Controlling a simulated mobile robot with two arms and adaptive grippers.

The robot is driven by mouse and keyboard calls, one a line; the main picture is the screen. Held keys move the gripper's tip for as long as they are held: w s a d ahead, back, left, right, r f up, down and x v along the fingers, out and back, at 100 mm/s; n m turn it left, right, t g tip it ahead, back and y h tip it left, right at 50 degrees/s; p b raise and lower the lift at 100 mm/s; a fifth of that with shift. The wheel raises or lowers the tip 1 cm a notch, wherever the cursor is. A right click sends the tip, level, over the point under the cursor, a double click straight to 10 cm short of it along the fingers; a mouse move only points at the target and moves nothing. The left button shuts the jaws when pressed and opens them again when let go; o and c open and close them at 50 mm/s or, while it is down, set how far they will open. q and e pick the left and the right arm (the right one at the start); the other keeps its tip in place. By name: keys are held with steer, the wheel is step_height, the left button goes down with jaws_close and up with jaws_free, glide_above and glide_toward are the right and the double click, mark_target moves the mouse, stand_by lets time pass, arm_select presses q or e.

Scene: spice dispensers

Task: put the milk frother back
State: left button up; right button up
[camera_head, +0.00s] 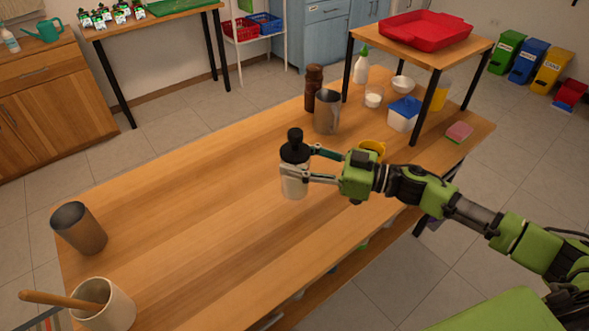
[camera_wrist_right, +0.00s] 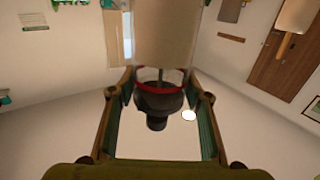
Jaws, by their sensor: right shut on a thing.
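The milk frother (camera_head: 295,182) is a pale cylinder with a black lid and knob. My right gripper (camera_head: 308,164) is shut around its upper body, coming from the right, and holds it upright over the middle of the wooden table (camera_head: 190,200). Whether its base touches the table I cannot tell. In the right wrist view the frother (camera_wrist_right: 178,35) lies between the fingers of the right gripper (camera_wrist_right: 158,85), with its pale body at the top and its black knob below. My left gripper is out of view.
A metal cup (camera_head: 327,112) and a brown pepper mill (camera_head: 313,88) stand behind the frother. A yellow cup (camera_head: 372,148) is close behind my right gripper. Another metal cup (camera_head: 79,229) and a white crock (camera_head: 105,305) stand at the left end. The table's left-middle is clear.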

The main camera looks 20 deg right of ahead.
steer(key=shift+w+f, duration=1.15)
steer(key=shift+f, duration=0.1)
step_height(320, 180, down, 3)
steer(key=shift+w+f, duration=0.1)
steer(key=shift+w, duration=0.05)
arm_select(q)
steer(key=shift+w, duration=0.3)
arm_select(e)
steer(key=shift+f, duration=0.1)
steer(key=shift+f, duration=0.15)
steer(key=o, duration=1.3)
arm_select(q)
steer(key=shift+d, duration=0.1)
arm_select(e)
steer(key=shift+o, duration=0.2)
